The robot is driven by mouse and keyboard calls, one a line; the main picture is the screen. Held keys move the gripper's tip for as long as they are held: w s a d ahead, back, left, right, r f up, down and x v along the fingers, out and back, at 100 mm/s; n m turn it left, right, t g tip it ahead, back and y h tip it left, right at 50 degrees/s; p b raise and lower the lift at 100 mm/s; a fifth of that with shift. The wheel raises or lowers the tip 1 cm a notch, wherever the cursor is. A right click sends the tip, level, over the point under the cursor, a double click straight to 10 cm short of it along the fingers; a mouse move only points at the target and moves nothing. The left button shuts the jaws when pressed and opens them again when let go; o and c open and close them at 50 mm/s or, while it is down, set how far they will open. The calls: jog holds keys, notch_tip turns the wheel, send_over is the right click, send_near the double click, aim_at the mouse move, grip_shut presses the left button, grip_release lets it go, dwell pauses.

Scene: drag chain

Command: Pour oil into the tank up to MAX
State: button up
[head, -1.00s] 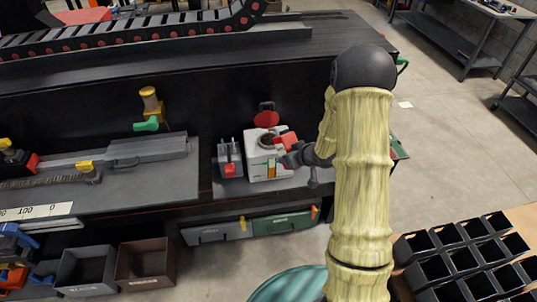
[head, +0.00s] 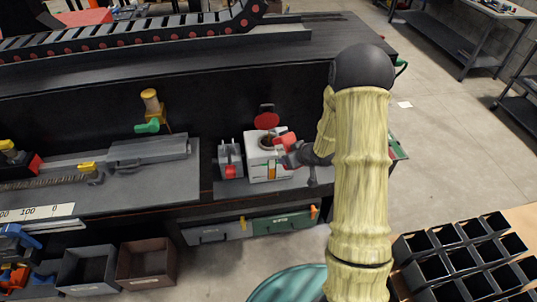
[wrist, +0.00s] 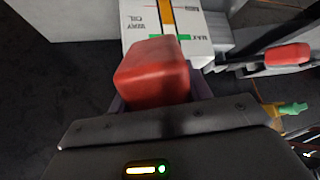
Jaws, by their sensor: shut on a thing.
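The tank (head: 258,167) is a white box on the bench, with its round red lid (head: 267,121) raised above the opening. My gripper (head: 290,153) is shut on a red oil container (head: 284,139), held tilted at the tank's top right edge near the opening. In the wrist view the red container (wrist: 153,72) fills the middle between my fingers. Beyond it, the tank front (wrist: 140,22) reads WAY OIL upside down. An amber sight strip (wrist: 166,12) runs past the MIN and MAX marks.
A grey fixture (head: 230,160) with a red front part stands close to the tank's left. A yellow-and-green tool (head: 151,112) is on the dark back panel. Drawers (head: 283,222) sit below the bench, and black bins (head: 470,255) stand at lower right.

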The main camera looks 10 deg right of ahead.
jog(key=shift+r+g+h+p, duration=0.4)
jog(key=shift+r+g+p, duration=0.7)
jog(key=shift+p, duration=2.55)
dwell(4.3)
